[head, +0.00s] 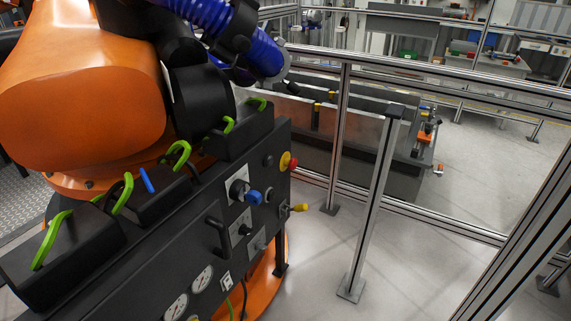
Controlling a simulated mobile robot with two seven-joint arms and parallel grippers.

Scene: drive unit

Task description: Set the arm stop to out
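A dark control panel (215,222) on the drive unit runs from lower left to the centre. A round red button (293,164) on a yellow base (285,160) sits near its upper right end; it looks like a stop button, but no label can be read. I cannot tell whether it is pressed in or out. Below it are a blue knob (254,197) on a light plate and a yellow knob (300,207) that sticks out to the right. Neither of my grippers is in view.
Green curved handles (126,192) and a blue lever (147,180) stand on top of the unit. A black handle (217,237) and gauges (175,307) are on its front. A large orange machine arm (85,85) stands behind. A metal fence post (372,205) stands right; floor between is clear.

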